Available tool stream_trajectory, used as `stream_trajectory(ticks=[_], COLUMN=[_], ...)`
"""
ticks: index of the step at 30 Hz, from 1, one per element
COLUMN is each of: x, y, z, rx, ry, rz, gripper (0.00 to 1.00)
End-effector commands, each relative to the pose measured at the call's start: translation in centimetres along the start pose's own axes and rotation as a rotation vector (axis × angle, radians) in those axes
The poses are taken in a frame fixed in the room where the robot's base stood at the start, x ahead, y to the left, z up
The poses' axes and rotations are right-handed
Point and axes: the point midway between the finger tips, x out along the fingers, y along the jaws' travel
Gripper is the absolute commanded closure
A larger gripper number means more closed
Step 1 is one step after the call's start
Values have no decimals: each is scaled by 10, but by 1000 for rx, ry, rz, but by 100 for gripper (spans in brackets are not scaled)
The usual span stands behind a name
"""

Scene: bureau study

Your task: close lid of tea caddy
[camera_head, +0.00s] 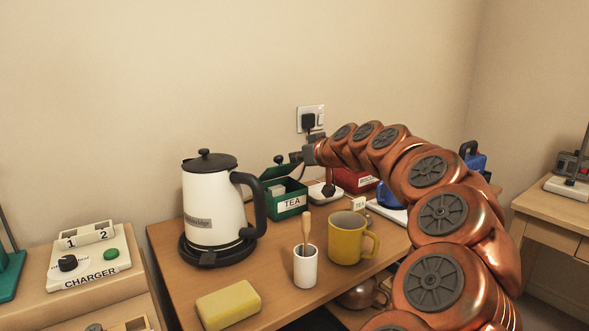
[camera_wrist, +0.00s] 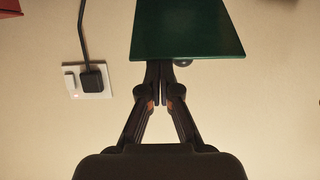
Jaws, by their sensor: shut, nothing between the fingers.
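The green tea caddy (camera_head: 291,203), labelled TEA, stands on the wooden desk behind the white cup. Its lid (camera_head: 279,171) is raised and tilted up at the back, with a dark knob on it. In the wrist view a dark green panel (camera_wrist: 187,32), seemingly the lid, fills the top middle, with a dark round knob partly showing at its lower edge. My gripper (camera_wrist: 160,66) is shut and empty, its fingertips at that lower edge; I cannot tell whether they touch. In the head view my gripper (camera_head: 299,157) is small beside the lid, near the wall.
A white kettle (camera_head: 208,199) stands left of the caddy. A white cup with a wooden-handled tool (camera_head: 305,267) and a yellow mug (camera_head: 347,240) stand in front. A red box (camera_head: 352,181) is to the right. A wall socket (camera_head: 310,119) is behind.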

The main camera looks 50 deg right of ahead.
Motion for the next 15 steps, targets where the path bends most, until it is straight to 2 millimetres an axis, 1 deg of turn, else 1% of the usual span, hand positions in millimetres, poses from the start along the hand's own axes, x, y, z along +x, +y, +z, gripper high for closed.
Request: stream_trajectory(ticks=[1,11,15], x=[1,-6,-8], y=[-2,-2,0], z=[10,24,30], rx=[-1,0,-3], ry=[28,165,171], rz=[-3,-4,0], gripper=[100,100,100])
